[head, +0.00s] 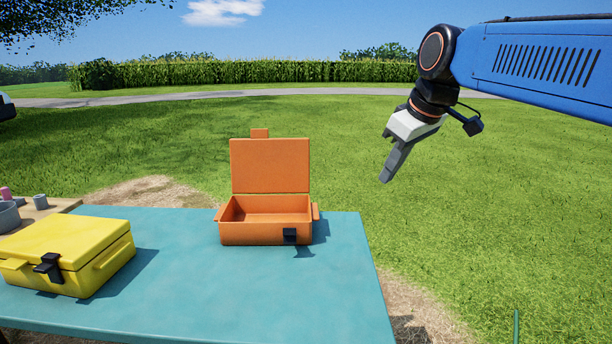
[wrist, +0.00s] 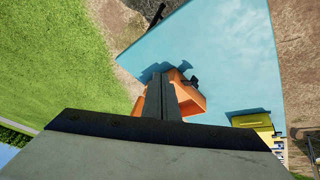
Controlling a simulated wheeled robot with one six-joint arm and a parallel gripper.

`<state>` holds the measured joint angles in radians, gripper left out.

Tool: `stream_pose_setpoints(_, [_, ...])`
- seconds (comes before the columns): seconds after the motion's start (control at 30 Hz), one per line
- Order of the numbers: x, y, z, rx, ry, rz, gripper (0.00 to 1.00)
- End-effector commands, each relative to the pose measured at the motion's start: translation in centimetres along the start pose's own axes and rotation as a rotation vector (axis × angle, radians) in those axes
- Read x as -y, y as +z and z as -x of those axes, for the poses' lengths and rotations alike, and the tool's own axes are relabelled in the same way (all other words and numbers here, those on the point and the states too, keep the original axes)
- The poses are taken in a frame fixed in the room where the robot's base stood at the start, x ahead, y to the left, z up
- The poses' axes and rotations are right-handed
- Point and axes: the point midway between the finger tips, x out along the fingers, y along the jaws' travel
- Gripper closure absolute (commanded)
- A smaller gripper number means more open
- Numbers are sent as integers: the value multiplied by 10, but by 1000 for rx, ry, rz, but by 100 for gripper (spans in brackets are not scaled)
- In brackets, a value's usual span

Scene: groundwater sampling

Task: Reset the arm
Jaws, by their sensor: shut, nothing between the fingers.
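My arm (head: 535,62) reaches in from the upper right in the head view. My gripper (head: 385,180) hangs in the air over the grass, to the right of the table and above its height. Its fingers point down and to the left, and they are shut with nothing between them. In the wrist view the shut fingers of my gripper (wrist: 160,76) lie side by side and hide part of the orange case behind them.
A teal table (head: 200,285) carries an open, seemingly empty orange case (head: 265,235) and a closed yellow case (head: 65,255). A wooden surface (head: 35,217) with grey containers is at the far left. Open grass lies right of the table.

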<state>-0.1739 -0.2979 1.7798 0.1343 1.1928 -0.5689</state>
Motion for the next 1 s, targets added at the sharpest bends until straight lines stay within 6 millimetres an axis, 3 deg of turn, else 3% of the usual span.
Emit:
stream_pose_setpoints(0.1, [10, 57, -9, 21, 28, -111, 100])
stream_pose_setpoints(0.37, [40, 177, -42, 60, 92, -350, 100])
stream_pose_setpoints(0.6, [75, 281, -82, 86, 149, -554, 100])
stream_pose_setpoints(0.8, [94, 331, -106, 96, 178, -653, 100])
stream_pose_setpoints(1.0, [99, 342, -112, 98, 185, -677, 100])
